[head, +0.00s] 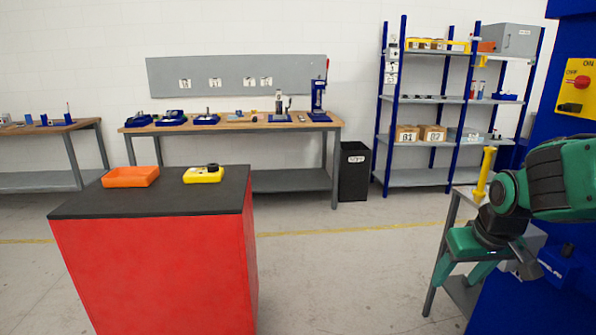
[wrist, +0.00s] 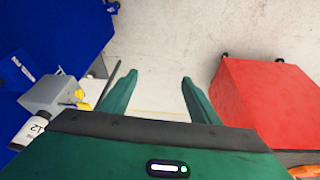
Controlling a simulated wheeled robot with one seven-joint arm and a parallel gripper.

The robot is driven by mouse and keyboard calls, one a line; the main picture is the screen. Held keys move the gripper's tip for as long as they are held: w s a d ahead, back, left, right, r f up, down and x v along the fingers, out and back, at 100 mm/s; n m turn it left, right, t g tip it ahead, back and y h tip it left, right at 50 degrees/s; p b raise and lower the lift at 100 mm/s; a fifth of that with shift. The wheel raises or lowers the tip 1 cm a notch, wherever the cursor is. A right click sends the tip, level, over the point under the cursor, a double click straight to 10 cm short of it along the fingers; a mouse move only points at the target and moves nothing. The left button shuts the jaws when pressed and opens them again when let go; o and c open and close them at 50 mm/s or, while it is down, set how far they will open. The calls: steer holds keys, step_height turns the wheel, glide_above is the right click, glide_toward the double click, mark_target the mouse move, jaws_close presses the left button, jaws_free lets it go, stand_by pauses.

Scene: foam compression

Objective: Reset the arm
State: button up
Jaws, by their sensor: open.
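My arm shows in green and black at the right of the head view. Its gripper (head: 458,279) points down, in front of a grey stand and to the right of the red cabinet. In the wrist view the two green fingers of my gripper (wrist: 158,80) are spread apart with only bare floor visible between them. My gripper is open and empty.
A blue machine (head: 562,130) and grey stand (head: 447,255) are close to my arm. Floor between cabinet and stand is clear.

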steer(key=s+a+r, duration=0.1)
steer(key=s+a, duration=0.3)
steer(key=a, duration=0.1)
steer(key=s+d+f+m+g, duration=0.1)
steer(key=s+d+m+g, duration=0.1)
steer(key=s+d, duration=0.3)
steer(key=s+d+m+g, duration=0.2)
steer(key=s+d+m, duration=0.2)
steer(key=s, duration=0.8)
steer(key=shift+d+f+y, duration=0.3)
steer(key=shift+d+f, duration=0.1)
steer(key=shift+d, duration=0.5)
